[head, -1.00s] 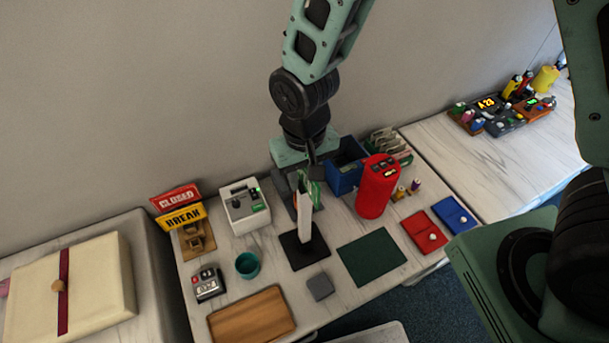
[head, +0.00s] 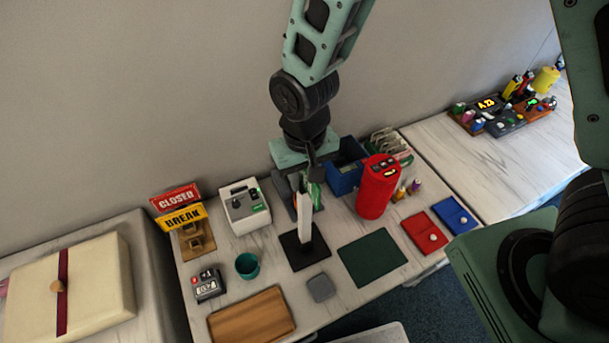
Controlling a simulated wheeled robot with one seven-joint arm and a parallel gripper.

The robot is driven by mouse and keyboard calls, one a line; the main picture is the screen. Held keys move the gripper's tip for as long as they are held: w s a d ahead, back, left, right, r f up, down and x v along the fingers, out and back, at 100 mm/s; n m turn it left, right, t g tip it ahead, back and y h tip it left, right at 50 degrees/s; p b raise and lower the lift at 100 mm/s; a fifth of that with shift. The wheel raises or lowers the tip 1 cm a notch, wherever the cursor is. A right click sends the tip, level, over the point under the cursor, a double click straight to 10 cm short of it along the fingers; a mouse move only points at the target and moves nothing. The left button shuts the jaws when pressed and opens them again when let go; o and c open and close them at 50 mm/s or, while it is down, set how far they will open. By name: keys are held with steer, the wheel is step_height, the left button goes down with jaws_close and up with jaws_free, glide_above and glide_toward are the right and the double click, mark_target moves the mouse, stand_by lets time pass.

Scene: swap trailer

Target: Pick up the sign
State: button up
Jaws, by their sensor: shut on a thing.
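My gripper (head: 304,187) points down above the middle of the table. It is shut on a pale, narrow upright panel (head: 305,216), the sign seen nearly edge-on, with green showing beside it near the jaws. Its face cannot be read. The panel's lower end is over a black square base or mat (head: 304,254); whether it touches cannot be told. A red CLOSED sign (head: 176,198) and a yellow BREAK sign (head: 181,219) stand on a brown wooden holder (head: 197,241) at the left.
A white device (head: 244,208) stands left of my gripper. A blue bin (head: 345,176) and a red cylinder (head: 377,187) stand close on the right. A teal cup (head: 247,265), wooden board (head: 251,317), grey block (head: 321,288) and dark green mat (head: 370,258) lie in front.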

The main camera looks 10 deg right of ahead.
steer(key=shift+r, duration=0.1)
steer(key=shift+r+b, duration=1.3)
steer(key=shift+r, duration=3.9)
